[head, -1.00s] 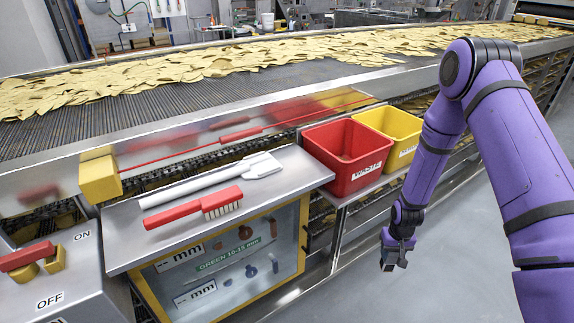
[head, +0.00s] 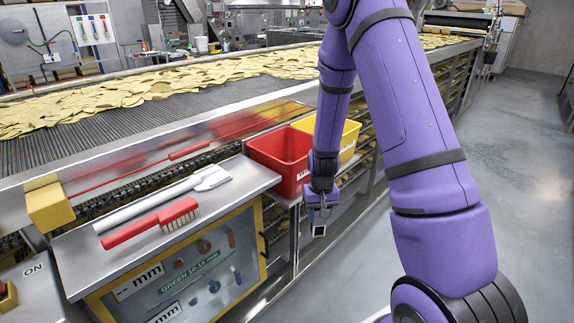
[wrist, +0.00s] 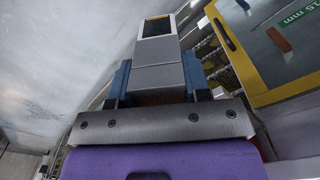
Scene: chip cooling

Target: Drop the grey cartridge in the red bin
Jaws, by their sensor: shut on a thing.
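The grey cartridge (wrist: 158,52) is held between the blue fingers of my gripper (wrist: 156,78) in the wrist view, with a dark panel and a thin yellow edge at its far end. In the head view my gripper (head: 320,200) hangs in front of the bins, with the cartridge (head: 318,229) showing small below it. The red bin (head: 276,153) stands on a shelf beside the conveyor, just left of and behind my gripper. My forearm hides part of its right side. Its floor is hard to see.
A yellow bin (head: 350,137) stands right of the red bin, partly behind my arm. A metal table (head: 85,262) left of the bins carries a red brush (head: 150,222) and a white scraper (head: 165,197). A chip conveyor (head: 200,105) runs behind. The floor at right is clear.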

